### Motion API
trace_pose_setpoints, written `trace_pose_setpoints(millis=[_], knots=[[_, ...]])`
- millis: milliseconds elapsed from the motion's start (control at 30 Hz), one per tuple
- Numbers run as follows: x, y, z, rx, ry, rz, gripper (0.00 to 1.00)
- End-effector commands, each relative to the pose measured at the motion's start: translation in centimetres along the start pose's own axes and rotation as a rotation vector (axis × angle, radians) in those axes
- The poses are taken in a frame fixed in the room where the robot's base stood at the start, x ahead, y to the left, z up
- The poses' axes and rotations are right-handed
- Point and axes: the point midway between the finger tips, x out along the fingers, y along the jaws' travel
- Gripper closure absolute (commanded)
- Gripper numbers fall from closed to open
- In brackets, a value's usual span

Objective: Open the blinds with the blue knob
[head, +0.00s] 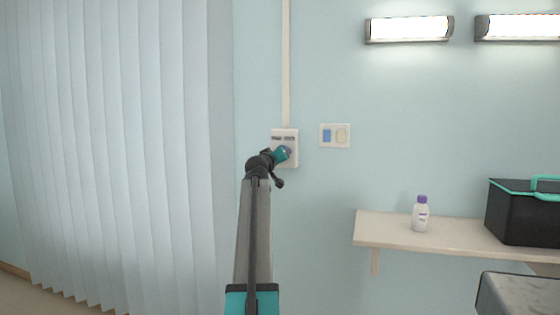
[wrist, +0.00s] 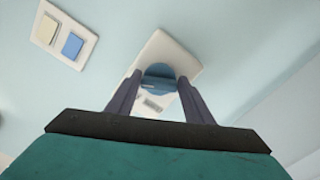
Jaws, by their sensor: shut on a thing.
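The blue knob (wrist: 158,77) sits on a white wall plate (wrist: 165,50) in the wrist view. My gripper (wrist: 158,92) is shut on it, with one dark finger on each side of the knob. In the head view my gripper (head: 284,153) is at the same wall plate (head: 285,134) and hides most of the knob. The blinds (head: 110,140) hang at the left as pale vertical slats, spread across the window side and closed.
A switch plate (head: 335,136) with a blue and a cream switch is right of the knob. A shelf (head: 385,230) at the right holds a white bottle with purple cap (head: 420,214) and a black box (head: 520,212). A grey surface (head: 520,295) is at the lower right.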

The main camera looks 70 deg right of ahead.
Motion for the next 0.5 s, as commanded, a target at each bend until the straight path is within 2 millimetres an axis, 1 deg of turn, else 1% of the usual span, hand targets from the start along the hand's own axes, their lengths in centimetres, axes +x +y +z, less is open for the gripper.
trace_pose_setpoints(millis=[33,367,400,467,500], knots=[[0.10,0.19,-0.25,0.007,0.005,0.002,0.76],[0.09,0.20,-0.26,0.012,0.005,0.001,0.75],[0.09,0.19,-0.26,0.012,0.005,0.001,0.51],[0.09,0.18,-0.24,0.012,0.004,0.001,0.41],[0.08,0.17,-0.21,0.011,0.004,0.001,0.35]])
